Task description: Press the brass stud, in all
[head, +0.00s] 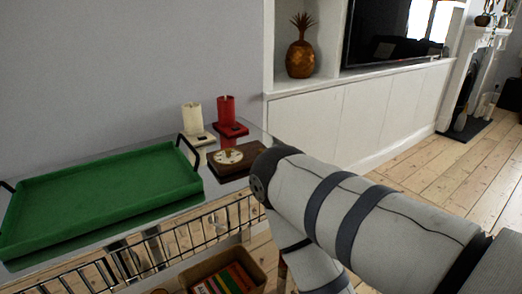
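A dark brown wooden block (238,160) lies on the right part of the glossy table top. On it sits a round cream and brass-coloured disc (229,156), with small details too fine to make out. I cannot tell for sure which part is the brass stud. My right arm comes in from the right and bends close to the block's right end, covering what lies behind it. Its gripper is not in view. My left arm and gripper are not in view.
A green tray (22,232) with black handles fills the table's left side. A cream holder (193,121) and a red holder (228,117) stand behind the block. A wire rail (180,238) runs along the front, above a box of coloured items (256,272).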

